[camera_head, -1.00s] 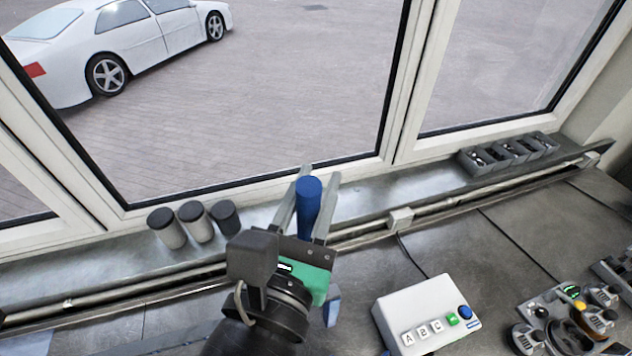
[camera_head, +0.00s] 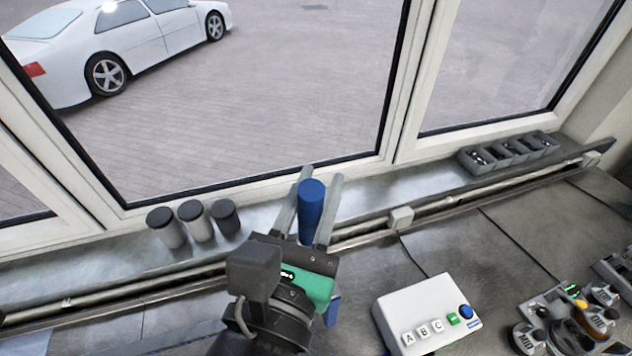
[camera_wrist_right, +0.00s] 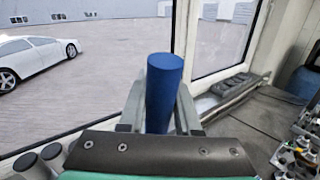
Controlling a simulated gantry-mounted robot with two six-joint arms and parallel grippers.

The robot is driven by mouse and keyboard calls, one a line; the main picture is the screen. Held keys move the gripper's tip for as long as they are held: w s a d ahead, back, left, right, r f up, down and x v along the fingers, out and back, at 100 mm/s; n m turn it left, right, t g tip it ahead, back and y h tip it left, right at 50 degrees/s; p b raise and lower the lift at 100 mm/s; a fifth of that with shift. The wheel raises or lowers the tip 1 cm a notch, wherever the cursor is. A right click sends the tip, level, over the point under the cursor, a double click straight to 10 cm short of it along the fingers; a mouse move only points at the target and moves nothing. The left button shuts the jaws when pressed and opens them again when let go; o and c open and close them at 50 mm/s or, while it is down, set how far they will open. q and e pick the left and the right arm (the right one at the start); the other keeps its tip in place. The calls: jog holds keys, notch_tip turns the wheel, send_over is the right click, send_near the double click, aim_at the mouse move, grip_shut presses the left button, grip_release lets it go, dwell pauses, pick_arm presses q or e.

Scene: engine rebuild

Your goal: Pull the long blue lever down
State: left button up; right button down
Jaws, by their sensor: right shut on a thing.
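The long blue lever (camera_head: 311,208) shows as a blue cylindrical handle standing up between the fingers of my right gripper (camera_head: 320,205). The gripper is shut on it, with one finger on each side. In the right wrist view the blue handle (camera_wrist_right: 162,92) rises between the two fingers (camera_wrist_right: 160,108) and sticks out above them. Its lower part is hidden behind the gripper body; a small blue piece shows beside the gripper's lower right. My left gripper is not in view.
A white box (camera_head: 424,312) with A, B, C keys, a green and a blue button stands right of the gripper. Several grey bins (camera_head: 508,151) and dark-lidded canisters (camera_head: 196,222) sit on the sill. A pipe (camera_head: 450,202) runs along the bench's back edge.

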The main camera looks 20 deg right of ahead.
jog(key=s+f+m+t+h+b, duration=0.1)
jog(key=s+f+m+h+b, duration=0.1)
jog(key=s+b, duration=0.6)
jog(key=s+f+m+t+h+b, duration=0.2)
jog(key=s+f+m+h+b, duration=0.1)
jog(key=s+b, duration=0.5)
jog(key=shift+d+f, duration=0.2)
jog(key=shift+f, duration=0.6)
jog(key=c, duration=0.6)
grip_release()
jog(key=shift+s, duration=0.1)
jog(key=b+v, duration=0.2)
jog(key=v, duration=0.5)
jog(key=shift+a+f, duration=0.15)
jog(key=shift+f, duration=0.1)
jog(key=shift+s, duration=0.1)
